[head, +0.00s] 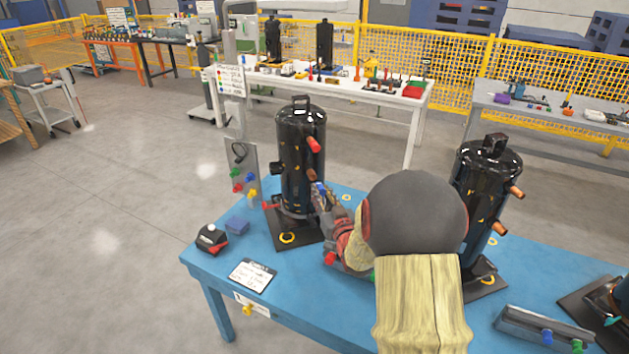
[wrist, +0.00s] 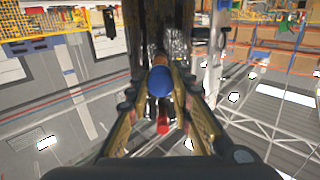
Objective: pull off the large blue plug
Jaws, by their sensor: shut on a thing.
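The black compressor (head: 301,175) stands upright on a dark plate on the blue table (head: 210,265). A red plug (head: 314,144) caps its upper stub. Its lower copper stub (head: 311,175) shows just above the large blue plug (head: 320,188). My gripper (head: 323,197) is shut on the blue plug beside the compressor, partly hidden by my arm. In the wrist view the blue plug (wrist: 160,82) sits between both fingers, with copper colour close behind it. I cannot tell whether the plug still touches the stub. Something red (wrist: 163,125) shows beyond the fingers.
A second black compressor (head: 485,200) stands to the right with copper stubs. An upright panel (head: 243,175) with coloured plugs is left of the first compressor.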

